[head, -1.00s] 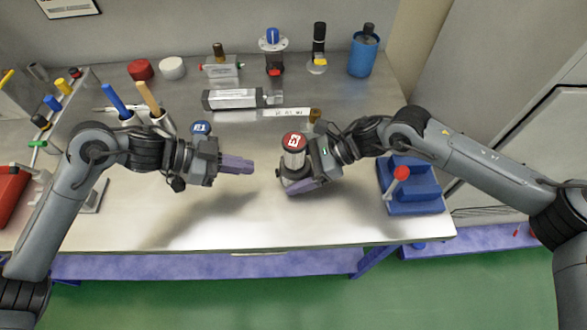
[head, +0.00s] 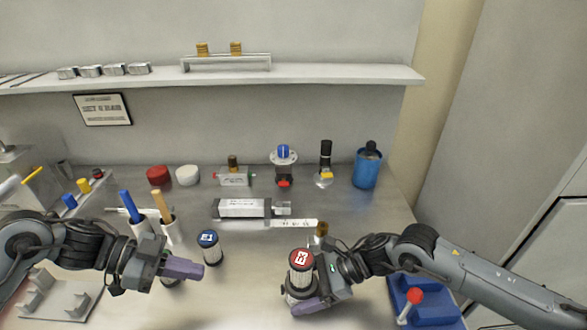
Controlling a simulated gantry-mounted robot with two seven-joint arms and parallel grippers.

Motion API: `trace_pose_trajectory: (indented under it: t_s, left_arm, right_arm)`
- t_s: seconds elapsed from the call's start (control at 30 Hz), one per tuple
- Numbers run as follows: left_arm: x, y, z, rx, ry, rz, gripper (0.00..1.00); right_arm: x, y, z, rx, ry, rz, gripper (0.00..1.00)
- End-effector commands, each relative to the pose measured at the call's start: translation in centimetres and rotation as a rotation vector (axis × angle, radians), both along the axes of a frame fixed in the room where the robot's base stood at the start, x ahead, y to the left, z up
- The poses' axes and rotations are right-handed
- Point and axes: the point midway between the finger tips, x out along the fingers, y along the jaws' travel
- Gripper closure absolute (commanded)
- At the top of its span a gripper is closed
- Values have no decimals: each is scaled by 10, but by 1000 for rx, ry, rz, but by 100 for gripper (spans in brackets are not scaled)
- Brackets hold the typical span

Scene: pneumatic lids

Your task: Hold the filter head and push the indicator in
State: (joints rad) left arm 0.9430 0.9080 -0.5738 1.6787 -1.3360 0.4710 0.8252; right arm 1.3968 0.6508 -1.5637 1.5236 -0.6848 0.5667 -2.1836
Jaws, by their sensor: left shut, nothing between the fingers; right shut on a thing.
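A clear-bodied filter unit with a red top bearing a white mark (head: 301,259) stands upright at the front middle of the bench. My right gripper (head: 306,305) is shut on this unit low on its body, from the right; its fingers hide part of the base. My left gripper (head: 200,270) is shut and empty, pointing right, with a clear gap between its tips and the red-topped unit. A similar unit with a blue top (head: 209,242) stands just behind the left fingertips. I cannot make out a separate indicator on the red-topped unit.
A grey cylinder block (head: 240,208) and a white label strip (head: 293,223) lie behind. Regulators, a red cap (head: 158,175), a white cap (head: 187,175) and a blue canister (head: 367,168) line the wall. A blue stand with a red knob (head: 414,296) is at right.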

Motion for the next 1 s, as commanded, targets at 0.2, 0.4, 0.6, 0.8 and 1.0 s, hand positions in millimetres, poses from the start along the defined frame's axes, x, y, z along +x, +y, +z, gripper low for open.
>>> trace_pose_trajectory:
  t_s: [0.2,0.4,0.6,0.8,1.0]
  left_arm:
    - [0,0,0,0,0,0,100]
    - [0,0,0,0,0,0,100]
    - [0,0,0,0,0,-1,100]
    - [0,0,0,0,0,0,100]
    - [0,0,0,0,0,0,100]
  right_arm:
    - [0,0,0,0,0,0,7]
    - [0,0,0,0,0,0,0]
    - [1,-5,3,0,-1,-1,0]
    - [4,-27,17,0,-2,-3,0]
    - [7,-58,36,-1,-4,-4,0]
